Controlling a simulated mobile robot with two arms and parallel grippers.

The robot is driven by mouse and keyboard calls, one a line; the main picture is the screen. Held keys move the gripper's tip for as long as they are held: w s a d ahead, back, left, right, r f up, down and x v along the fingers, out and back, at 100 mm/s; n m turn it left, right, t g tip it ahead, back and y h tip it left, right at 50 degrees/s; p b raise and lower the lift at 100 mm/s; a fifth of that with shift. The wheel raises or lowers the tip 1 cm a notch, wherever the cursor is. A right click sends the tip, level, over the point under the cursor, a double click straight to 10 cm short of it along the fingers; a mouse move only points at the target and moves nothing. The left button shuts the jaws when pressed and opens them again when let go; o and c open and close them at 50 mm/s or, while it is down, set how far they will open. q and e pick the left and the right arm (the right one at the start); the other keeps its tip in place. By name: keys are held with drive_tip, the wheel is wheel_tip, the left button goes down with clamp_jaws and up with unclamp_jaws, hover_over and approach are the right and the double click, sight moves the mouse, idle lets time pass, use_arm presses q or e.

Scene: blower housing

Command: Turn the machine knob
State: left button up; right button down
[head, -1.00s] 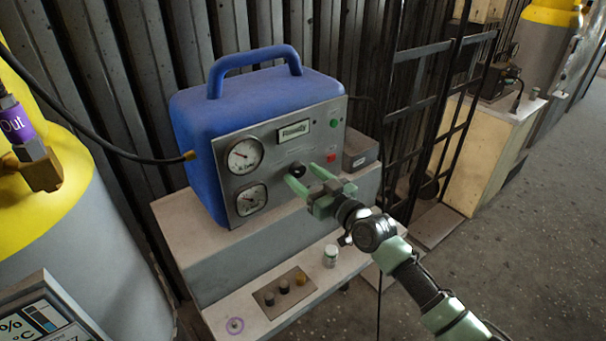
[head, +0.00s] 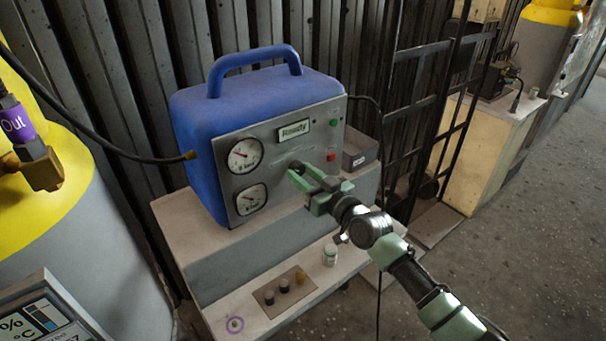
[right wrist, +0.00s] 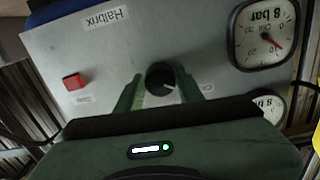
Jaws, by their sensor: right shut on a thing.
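The blue machine (head: 240,110) has a grey front panel with two gauges, a "Ready" label, and green and red buttons. The black round knob (right wrist: 160,76) sits at the panel's lower middle in the right wrist view, its white mark pointing to the lower right in that picture. My right gripper (head: 300,178) is at the panel, shut on the knob, and hides most of it in the head view. Its green fingers (right wrist: 158,94) stand on either side of the knob in the right wrist view. My left gripper is not in view.
The machine stands on a grey stepped bench (head: 250,262). On the lower step are a small white jar (head: 330,254) and a plate with small knobs (head: 284,292). A yellow-topped cylinder (head: 75,225) stands at left. A black rack (head: 420,130) is at right.

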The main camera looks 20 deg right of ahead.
drive_tip(key=m, duration=0.5)
drive_tip(key=shift+m+p, duration=0.35)
drive_tip(key=shift+m, duration=0.05)
drive_tip(key=m, duration=0.5)
drive_tip(key=shift+p, duration=0.3)
drive_tip(key=c, duration=0.9)
unclamp_jaws()
drive_tip(key=v, duration=0.7)
drive_tip(key=shift+s, duration=0.4)
